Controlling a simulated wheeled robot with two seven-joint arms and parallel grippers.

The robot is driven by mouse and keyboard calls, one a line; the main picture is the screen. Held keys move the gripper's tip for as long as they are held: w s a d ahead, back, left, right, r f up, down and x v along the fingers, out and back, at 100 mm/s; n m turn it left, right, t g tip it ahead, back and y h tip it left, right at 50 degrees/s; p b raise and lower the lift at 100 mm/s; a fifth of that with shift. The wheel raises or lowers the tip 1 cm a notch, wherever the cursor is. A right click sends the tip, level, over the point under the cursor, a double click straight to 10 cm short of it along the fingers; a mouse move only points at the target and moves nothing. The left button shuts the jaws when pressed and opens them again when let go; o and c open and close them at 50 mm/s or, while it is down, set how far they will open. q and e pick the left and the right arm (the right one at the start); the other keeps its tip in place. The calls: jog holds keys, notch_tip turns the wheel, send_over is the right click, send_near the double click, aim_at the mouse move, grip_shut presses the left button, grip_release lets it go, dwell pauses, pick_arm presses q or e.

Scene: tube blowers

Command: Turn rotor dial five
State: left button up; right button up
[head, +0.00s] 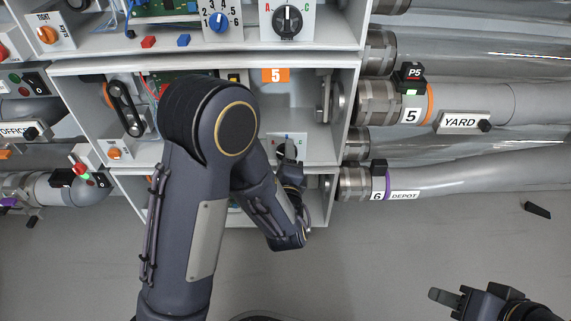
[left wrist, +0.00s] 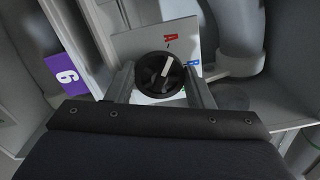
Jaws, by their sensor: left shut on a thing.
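Rotor dial five is a black round knob (head: 288,150) on a white plate, low in the bay marked with an orange 5 label (head: 275,75). In the left wrist view the knob (left wrist: 160,74) sits between my left fingers, its white pointer turned up and slightly right, nearer the red mark (left wrist: 170,37) than the blue mark (left wrist: 193,63). My left gripper (left wrist: 161,88) is shut on the knob. In the head view my left arm partly hides the bay, and the gripper (head: 289,163) is at the dial. My right gripper (head: 445,297) is at the lower right, away from the bays.
Above is another bay with a black A–C dial (head: 288,21) and a blue numbered knob (head: 218,21). Grey tubes run right, including tube 5 (head: 470,100) with a YARD tag (head: 462,122) and tube 6 (head: 450,178). The floor below the tubes is mostly clear.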

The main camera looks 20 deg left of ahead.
pick_arm(q)
jog(key=shift+f+n+b, duration=0.1)
jog(key=shift+n+b, duration=0.2)
dwell(0.4)
jog(key=o, duration=1)
jog(key=shift+c, duration=0.2)
